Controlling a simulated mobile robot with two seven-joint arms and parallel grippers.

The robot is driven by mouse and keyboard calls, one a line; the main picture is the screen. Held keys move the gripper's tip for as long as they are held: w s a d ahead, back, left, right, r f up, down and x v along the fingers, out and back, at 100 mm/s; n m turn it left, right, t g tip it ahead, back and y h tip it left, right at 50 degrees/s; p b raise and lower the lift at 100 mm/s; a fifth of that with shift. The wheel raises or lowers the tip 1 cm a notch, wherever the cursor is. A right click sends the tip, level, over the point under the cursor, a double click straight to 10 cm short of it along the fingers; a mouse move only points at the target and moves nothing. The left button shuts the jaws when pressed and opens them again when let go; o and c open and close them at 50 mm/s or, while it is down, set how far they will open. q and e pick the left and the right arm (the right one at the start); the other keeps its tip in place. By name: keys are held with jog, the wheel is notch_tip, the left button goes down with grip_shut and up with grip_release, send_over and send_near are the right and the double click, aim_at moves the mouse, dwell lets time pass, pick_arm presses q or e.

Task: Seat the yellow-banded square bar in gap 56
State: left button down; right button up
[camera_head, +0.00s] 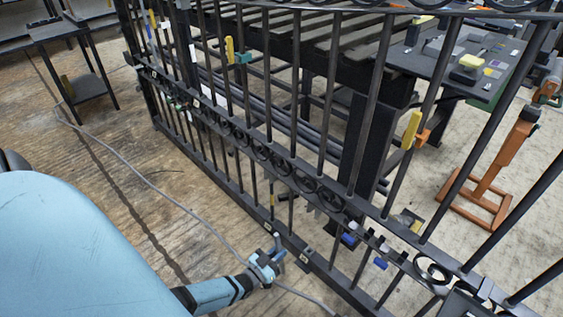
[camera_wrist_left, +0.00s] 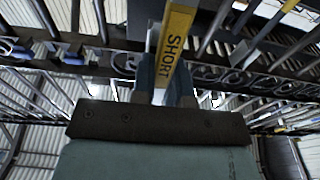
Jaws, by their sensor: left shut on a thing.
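My left gripper (camera_head: 268,262) is low at the near side of the dark gate (camera_head: 235,180), close to its bottom rail. In the left wrist view its fingers (camera_wrist_left: 166,88) are shut on a bar with a yellow band (camera_wrist_left: 178,28) marked "SHORT". The bar extends up and away between the fingers, toward the gate's rails; its far end is out of frame. No number for gap 56 is legible. My right gripper is not in view.
Yellow clamps (camera_head: 412,130) grip some gate bars. Blue clips (camera_head: 350,240) sit by the lower rail. A grey cable (camera_head: 160,190) crosses the wooden floor. An orange stand (camera_head: 487,180) and a work table (camera_head: 465,60) are beyond the gate.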

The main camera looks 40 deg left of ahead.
pick_arm(q)
jog(key=shift+w+a+f, duration=0.15)
jog(key=shift+a+f, duration=0.05)
jog(key=shift+f, duration=0.05)
jog(key=w+d+b, duration=0.1)
jog(key=w+b, duration=0.4)
jog(key=w, duration=1)
jog(key=shift+w+d+f, duration=0.2)
jog(key=shift+w+f, duration=0.05)
jog(key=shift+f, duration=0.1)
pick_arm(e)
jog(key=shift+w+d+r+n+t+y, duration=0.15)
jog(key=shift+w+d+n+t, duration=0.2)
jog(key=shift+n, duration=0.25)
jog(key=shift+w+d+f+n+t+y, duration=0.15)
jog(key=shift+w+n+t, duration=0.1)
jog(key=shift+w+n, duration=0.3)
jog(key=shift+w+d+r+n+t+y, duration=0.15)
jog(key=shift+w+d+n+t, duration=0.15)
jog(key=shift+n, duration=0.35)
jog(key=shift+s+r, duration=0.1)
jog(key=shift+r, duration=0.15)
